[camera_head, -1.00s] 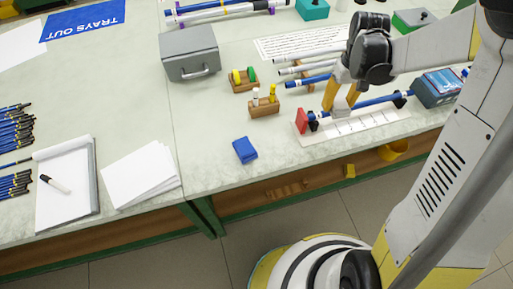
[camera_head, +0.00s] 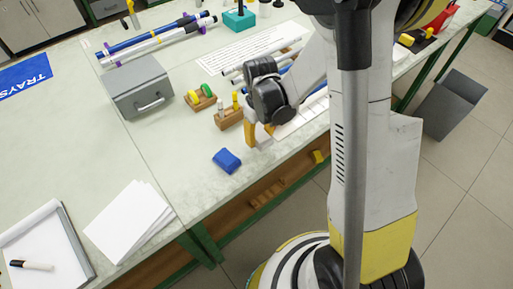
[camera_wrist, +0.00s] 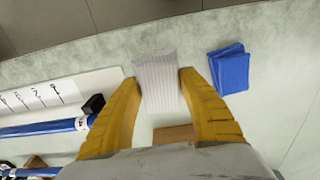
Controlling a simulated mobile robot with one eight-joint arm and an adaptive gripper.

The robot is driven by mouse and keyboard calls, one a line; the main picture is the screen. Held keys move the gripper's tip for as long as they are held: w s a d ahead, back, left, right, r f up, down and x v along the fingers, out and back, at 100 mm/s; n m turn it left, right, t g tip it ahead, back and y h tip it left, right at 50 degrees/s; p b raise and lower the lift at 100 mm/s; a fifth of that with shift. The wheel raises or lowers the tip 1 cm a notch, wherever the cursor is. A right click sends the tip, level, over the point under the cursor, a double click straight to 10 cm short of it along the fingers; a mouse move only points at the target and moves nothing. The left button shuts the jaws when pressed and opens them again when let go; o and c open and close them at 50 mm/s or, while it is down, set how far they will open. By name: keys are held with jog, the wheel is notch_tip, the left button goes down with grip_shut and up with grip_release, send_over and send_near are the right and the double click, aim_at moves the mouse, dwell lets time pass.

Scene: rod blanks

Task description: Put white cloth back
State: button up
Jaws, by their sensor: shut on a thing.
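The white cloth (camera_wrist: 156,85) is ribbed and sits between the two yellow fingers of my gripper (camera_wrist: 158,78) in the wrist view. The gripper is shut on it. In the head view my gripper (camera_head: 259,137) is low over the bench near its front edge, and the cloth is mostly hidden by the fingers. A folded blue cloth (camera_head: 227,161) lies on the bench to the left of my gripper; it also shows in the wrist view (camera_wrist: 229,69), to the right of the fingers and apart from them. I cannot tell whether the white cloth touches the bench.
A white marked board (camera_wrist: 45,98) with a blue rod (camera_wrist: 40,128) and black support (camera_wrist: 94,104) lies beside my gripper. Wooden holders (camera_head: 228,118) and a grey box (camera_head: 137,87) stand farther back. Bare bench lies around the blue cloth.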

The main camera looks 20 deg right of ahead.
aim_at(257, 145)
jog(key=shift+a+f, duration=0.45)
jog(key=shift+f+b, duration=0.95)
jog(key=shift+f, duration=0.85)
jog(key=shift+f, duration=0.1)
jog(key=o, duration=1.1)
